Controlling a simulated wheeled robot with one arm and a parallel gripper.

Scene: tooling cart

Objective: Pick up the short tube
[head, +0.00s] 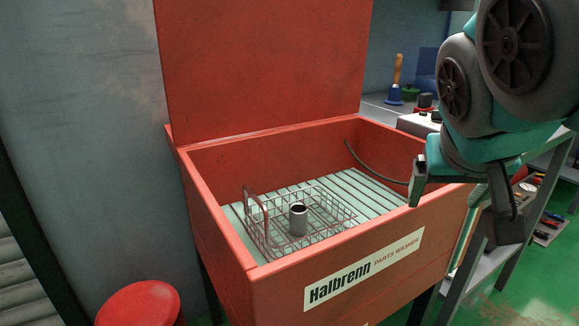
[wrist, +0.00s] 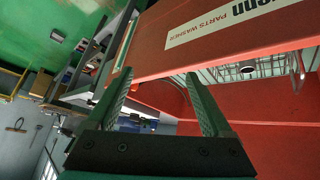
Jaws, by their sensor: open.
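The short tube (head: 298,218) is a grey metal cylinder with a dark open top. It stands upright in a wire basket (head: 330,229) inside the red parts washer (head: 300,283). In the wrist view the tube (wrist: 248,68) shows small near the upper right, partly behind the basket wires. My gripper (head: 462,192) is at the right in the head view, near the washer's right front corner and well apart from the tube. In the wrist view the gripper's two fingers (wrist: 158,85) are spread with nothing between them.
The washer's front wall and rim (wrist: 215,45) cross the wrist view between gripper and basket. The raised red lid (head: 265,65) stands behind. A dark hose (head: 372,172) hangs inside at right. A red round stool (head: 140,303) stands at front left. The slatted floor right of the basket is clear.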

